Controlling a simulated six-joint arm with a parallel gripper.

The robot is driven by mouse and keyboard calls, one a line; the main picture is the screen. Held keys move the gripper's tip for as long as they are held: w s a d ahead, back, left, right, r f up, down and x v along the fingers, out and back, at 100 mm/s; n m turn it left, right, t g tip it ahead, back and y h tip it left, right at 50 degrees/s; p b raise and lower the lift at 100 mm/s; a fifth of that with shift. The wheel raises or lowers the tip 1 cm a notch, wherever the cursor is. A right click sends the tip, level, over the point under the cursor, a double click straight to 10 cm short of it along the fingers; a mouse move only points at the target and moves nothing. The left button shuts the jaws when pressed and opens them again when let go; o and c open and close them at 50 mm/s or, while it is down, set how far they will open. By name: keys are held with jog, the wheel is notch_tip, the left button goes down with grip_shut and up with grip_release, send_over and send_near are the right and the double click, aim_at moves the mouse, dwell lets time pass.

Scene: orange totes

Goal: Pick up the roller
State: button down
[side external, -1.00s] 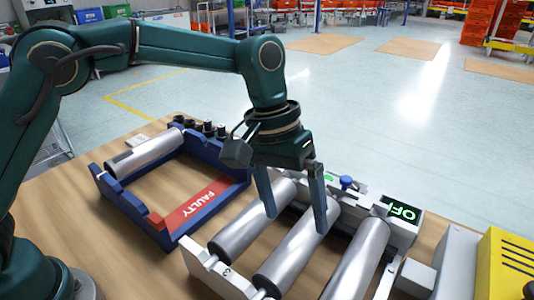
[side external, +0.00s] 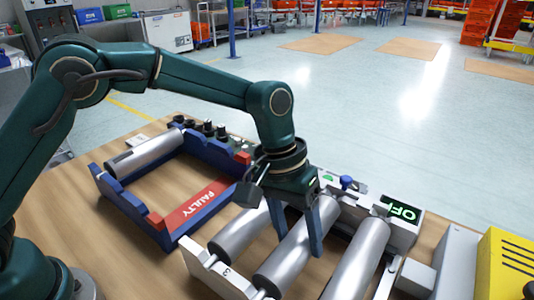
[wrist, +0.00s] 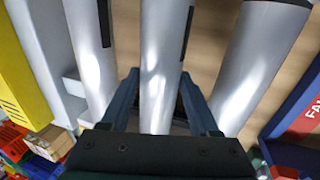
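Three silver rollers lie side by side in a white roller stand (side external: 215,272). The middle roller (side external: 285,262) runs between the two fingers of my gripper (side external: 299,248), which are open on either side of it. In the wrist view the middle roller (wrist: 160,50) also lies between the fingers (wrist: 159,76); whether they touch it I cannot tell. The left roller (side external: 240,232) and the right roller (side external: 358,262) lie outside the fingers. Another silver roller (side external: 145,154) rests in a blue rack marked FAULTY (side external: 195,203).
A white box with a green lit display (side external: 402,211) stands at the stand's far right end. A yellow box (side external: 505,265) is at the right edge. Black cylindrical parts (side external: 208,128) stand behind the blue rack. Neighbouring rollers leave narrow gaps beside the fingers.

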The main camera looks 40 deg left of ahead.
aim_at(298, 233)
jog(key=shift+r, duration=0.1)
jog(key=shift+w+r, duration=0.15)
jog(key=shift+r, duration=1.25)
jog(key=shift+a+f+h, duration=0.1)
jog(key=shift+a+h, duration=0.25)
jog(key=shift+h, duration=0.55)
jog(key=shift+a+f+h, duration=0.1)
jog(key=shift+a+h, duration=0.25)
jog(key=shift+h, duration=0.55)
jog(key=d+r+v, duration=0.1)
jog(key=v, duration=0.5)
jog(key=a+r+y, duration=0.2)
jog(key=a+y, duration=0.1)
jog(key=a, duration=1.7)
jog(key=shift+a+y, duration=0.2)
jog(key=shift+y, duration=0.1)
